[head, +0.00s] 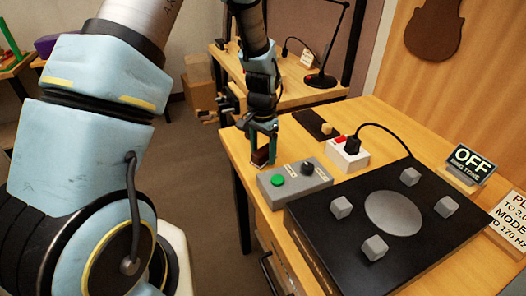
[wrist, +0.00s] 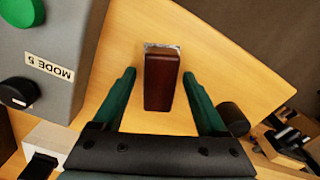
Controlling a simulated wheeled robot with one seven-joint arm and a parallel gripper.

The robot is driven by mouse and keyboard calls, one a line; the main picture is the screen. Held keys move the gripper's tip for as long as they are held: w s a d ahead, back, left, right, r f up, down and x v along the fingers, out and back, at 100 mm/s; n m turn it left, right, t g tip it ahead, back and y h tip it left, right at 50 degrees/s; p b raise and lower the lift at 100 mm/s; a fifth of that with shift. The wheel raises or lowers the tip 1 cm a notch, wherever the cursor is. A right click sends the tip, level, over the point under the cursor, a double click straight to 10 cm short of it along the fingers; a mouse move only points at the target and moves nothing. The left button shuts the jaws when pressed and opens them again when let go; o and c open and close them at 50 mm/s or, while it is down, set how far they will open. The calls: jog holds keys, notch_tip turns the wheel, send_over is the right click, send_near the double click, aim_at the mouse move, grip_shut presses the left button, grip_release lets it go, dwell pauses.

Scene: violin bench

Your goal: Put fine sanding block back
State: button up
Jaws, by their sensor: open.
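A dark red-brown block (wrist: 162,84), which looks like the sanding block, stands on the wooden bench top near its left edge. A thin greyish layer (wrist: 162,46) shows at its far end in the wrist view. In the head view the block (head: 261,157) is small and partly covered by the fingers. My gripper (head: 263,146) is open above the bench, and in the wrist view its two green fingers (wrist: 159,76) are on either side of the block. A gap shows between each finger and the block. I cannot tell its grit.
A grey control box (head: 296,184) with a green button stands close beside the block. A black plate (head: 335,225) with several grey cubes fills the bench front. A white power strip (head: 347,153) and a dark mat (head: 311,121) lie behind. The bench's left edge is near.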

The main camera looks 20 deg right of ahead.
aim_at(263, 151)
notch_tip(263, 151, up, 12)
jog(key=b, duration=0.3)
jog(key=s+a+n, duration=0.2)
jog(key=a+n, duration=0.1)
jog(key=a, duration=0.6)
jog(key=s+a+n+t, duration=0.1)
jog(key=a+n, duration=0.3)
jog(key=a, duration=0.5)
jog(key=s+a+n, duration=0.3)
jog(key=a+n, duration=0.1)
jog(key=a, duration=0.5)
jog(key=shift+a+r+t, duration=0.15)
jog(key=shift+r+t, duration=0.05)
jog(key=shift+t, duration=0.1)
